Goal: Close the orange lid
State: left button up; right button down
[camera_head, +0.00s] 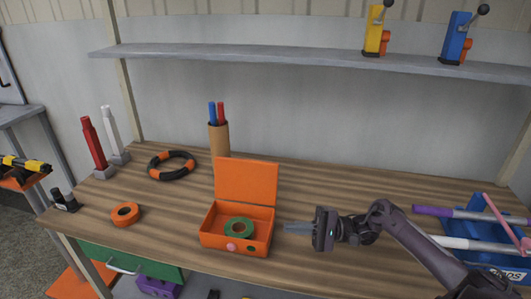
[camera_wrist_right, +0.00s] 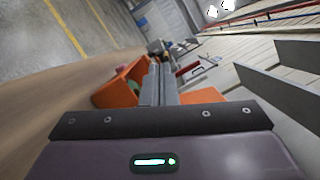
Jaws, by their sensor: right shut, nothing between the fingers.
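An orange box (camera_head: 227,241) stands on the wooden workbench near its front edge, with a green roll of tape (camera_head: 238,227) inside. Its orange lid (camera_head: 246,182) stands open, upright at the back of the box. My right gripper (camera_head: 288,228) is shut and empty, just to the right of the box, its fingers pointing left. In the right wrist view the shut fingers (camera_wrist_right: 158,84) show in front of the orange box (camera_wrist_right: 122,84), and part of an orange surface shows to their right. My left gripper is not in view.
An orange tape roll (camera_head: 126,214) lies left of the box. A black and orange ring (camera_head: 171,165) and a brown holder (camera_head: 219,140) with blue and red sticks stand behind. A blue rack (camera_head: 480,232) with rods is at the right. A grey shelf (camera_head: 300,57) spans above.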

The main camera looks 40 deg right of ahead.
aim_at(256, 181)
jog(key=i+l, duration=0.75)
jog(key=l, duration=0.15)
